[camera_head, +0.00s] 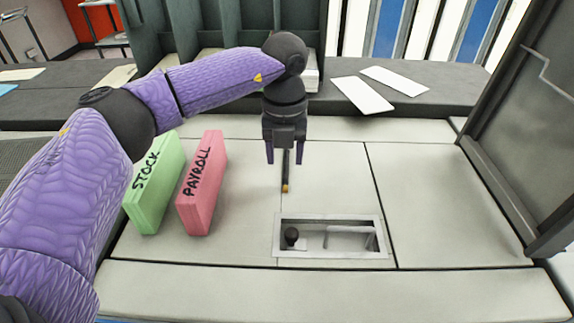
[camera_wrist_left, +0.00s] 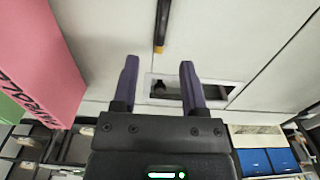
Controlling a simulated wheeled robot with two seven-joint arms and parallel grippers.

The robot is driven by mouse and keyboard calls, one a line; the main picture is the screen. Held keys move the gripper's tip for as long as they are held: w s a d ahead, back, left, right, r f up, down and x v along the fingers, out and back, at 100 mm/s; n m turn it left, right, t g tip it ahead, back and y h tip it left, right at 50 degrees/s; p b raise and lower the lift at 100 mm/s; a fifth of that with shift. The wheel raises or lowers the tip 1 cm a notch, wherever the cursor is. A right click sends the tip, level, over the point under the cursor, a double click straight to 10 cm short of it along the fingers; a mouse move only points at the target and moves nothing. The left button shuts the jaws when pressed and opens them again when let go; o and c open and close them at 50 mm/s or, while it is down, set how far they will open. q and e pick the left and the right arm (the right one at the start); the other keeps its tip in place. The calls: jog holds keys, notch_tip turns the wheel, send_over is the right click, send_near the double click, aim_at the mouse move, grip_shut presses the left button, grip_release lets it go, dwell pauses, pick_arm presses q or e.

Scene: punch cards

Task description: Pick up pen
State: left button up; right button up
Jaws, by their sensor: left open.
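A dark pen (camera_head: 285,176) with an orange-yellow end lies on the pale tabletop, pointing away from me toward the back of the table. My left gripper (camera_head: 285,160) is above the pen, its two purple fingers open and apart on either side of it in the head view. In the left wrist view the pen (camera_wrist_left: 161,25) is between the lines of the open fingers and beyond their tips. The gap between the fingers (camera_wrist_left: 158,65) is empty. Part of the pen is hidden behind the gripper in the head view. My right gripper is not in view.
A green STOCK block (camera_head: 152,185) and a pink PAYROLL block (camera_head: 202,183) stand left of the pen. A recessed metal tray (camera_head: 278,240) with a black knob is set in the table nearer me. White cards (camera_head: 362,95) lie on the dark ledge behind. A dark frame (camera_head: 500,190) stands right.

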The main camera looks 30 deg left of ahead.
aim_at(285, 179)
pick_arm(q)
notch_tip(285, 179, down, 5)
jog(key=shift+w+f+b, duration=0.1)
jog(key=shift+b, duration=0.8)
jog(key=c, duration=0.4)
grip_shut()
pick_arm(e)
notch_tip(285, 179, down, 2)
